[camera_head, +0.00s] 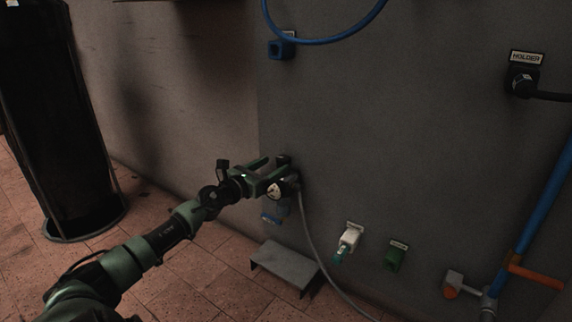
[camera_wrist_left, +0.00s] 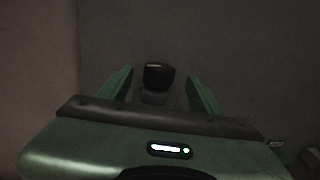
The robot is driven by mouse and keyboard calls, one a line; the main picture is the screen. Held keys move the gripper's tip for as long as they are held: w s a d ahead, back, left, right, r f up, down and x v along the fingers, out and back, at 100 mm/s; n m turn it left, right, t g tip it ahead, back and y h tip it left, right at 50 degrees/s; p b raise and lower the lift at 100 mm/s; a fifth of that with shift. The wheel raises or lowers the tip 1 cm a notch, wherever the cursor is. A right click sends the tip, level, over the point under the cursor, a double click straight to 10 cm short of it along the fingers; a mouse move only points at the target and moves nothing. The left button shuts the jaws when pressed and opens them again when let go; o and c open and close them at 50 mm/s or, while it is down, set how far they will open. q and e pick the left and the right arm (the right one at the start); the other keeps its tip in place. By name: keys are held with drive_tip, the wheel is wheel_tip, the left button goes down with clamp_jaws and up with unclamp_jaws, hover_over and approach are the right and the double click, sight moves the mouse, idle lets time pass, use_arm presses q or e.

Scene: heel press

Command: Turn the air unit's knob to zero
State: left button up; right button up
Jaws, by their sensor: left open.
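The air unit (camera_head: 282,207) is fixed low on the grey wall, with a round white gauge (camera_head: 275,190) on its front. Its black knob (camera_head: 284,159) sits on top, and it also shows in the left wrist view (camera_wrist_left: 158,75). My left gripper (camera_head: 274,168) is open at the top of the unit. In the left wrist view its green fingers (camera_wrist_left: 160,88) stand on either side of the knob, with a gap visible on both sides. The knob's markings cannot be read. My right gripper is not in view.
A small grey step (camera_head: 285,266) stands below the unit. A grey hose (camera_head: 318,248) hangs from the unit. A white fitting (camera_head: 349,239), a green fitting (camera_head: 395,257) and a blue pipe (camera_head: 545,200) are to the right. A black cylinder (camera_head: 60,120) stands at the left.

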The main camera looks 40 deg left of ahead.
sight(278, 163)
use_arm(q)
drive_tip(key=shift+w+a+b, duration=0.2)
drive_tip(key=shift+w+b, duration=0.4)
drive_tip(key=shift+w, duration=2.15)
